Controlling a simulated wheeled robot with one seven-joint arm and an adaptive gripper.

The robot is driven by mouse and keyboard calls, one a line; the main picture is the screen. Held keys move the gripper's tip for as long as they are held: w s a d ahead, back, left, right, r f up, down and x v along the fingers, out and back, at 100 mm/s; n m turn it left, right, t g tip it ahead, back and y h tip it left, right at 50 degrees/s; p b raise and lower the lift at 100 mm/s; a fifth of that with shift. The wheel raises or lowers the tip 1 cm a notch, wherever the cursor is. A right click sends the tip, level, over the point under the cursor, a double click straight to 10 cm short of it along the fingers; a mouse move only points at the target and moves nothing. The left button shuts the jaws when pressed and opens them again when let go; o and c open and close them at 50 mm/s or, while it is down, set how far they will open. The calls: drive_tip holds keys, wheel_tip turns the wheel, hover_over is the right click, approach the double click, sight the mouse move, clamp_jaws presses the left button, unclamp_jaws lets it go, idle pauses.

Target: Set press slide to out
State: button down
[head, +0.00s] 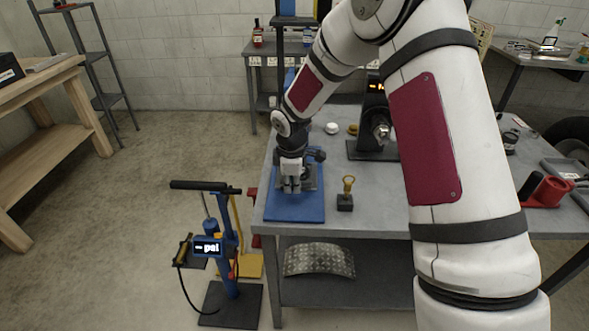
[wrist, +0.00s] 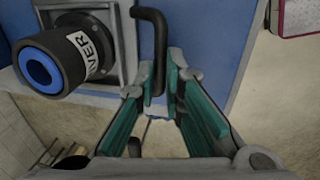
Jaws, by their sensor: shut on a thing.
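My gripper (head: 291,188) points down over the blue base plate (head: 295,212) at the bench's near left corner. In the wrist view, the teal fingers (wrist: 158,95) are closed around the lower end of a black bent handle (wrist: 152,18). The handle stands beside a grey square block (wrist: 124,40) on a blue surface. A black cylinder (wrist: 75,55) with a blue centre and a partly readable label sticks out of that block. The arm and gripper hide much of this device in the head view. I cannot tell the slide's position.
A small black block with a brass-coloured top (head: 346,194) stands right of the blue plate. A black machine (head: 372,120) stands farther back on the grey bench (head: 385,215). A blue pump stand (head: 228,250) is on the floor at left. Open floor lies left of it.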

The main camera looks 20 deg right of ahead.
drive_tip(key=s, duration=0.2)
drive_tip(key=s+a+p, duration=0.1)
drive_tip(key=s, duration=0.2)
drive_tip(key=s+a+p, duration=0.1)
drive_tip(key=s, duration=0.1)
drive_tip(key=shift+s+a, duration=0.15)
drive_tip(key=shift+s, duration=0.05)
drive_tip(key=shift+s+a, duration=0.2)
drive_tip(key=shift+s, duration=0.35)
drive_tip(key=shift+f, duration=0.1)
drive_tip(key=c, duration=1.7)
unclamp_jaws()
drive_tip(key=shift+s, duration=0.15)
drive_tip(key=shift+r, duration=0.4)
drive_tip(key=r, duration=0.3)
drive_tip(key=s+r, duration=0.1)
drive_tip(key=r, duration=0.3)
drive_tip(key=s+r, duration=0.1)
drive_tip(key=r, duration=0.3)
drive_tip(key=shift+a, duration=0.35)
drive_tip(key=shift+w, duration=0.1)
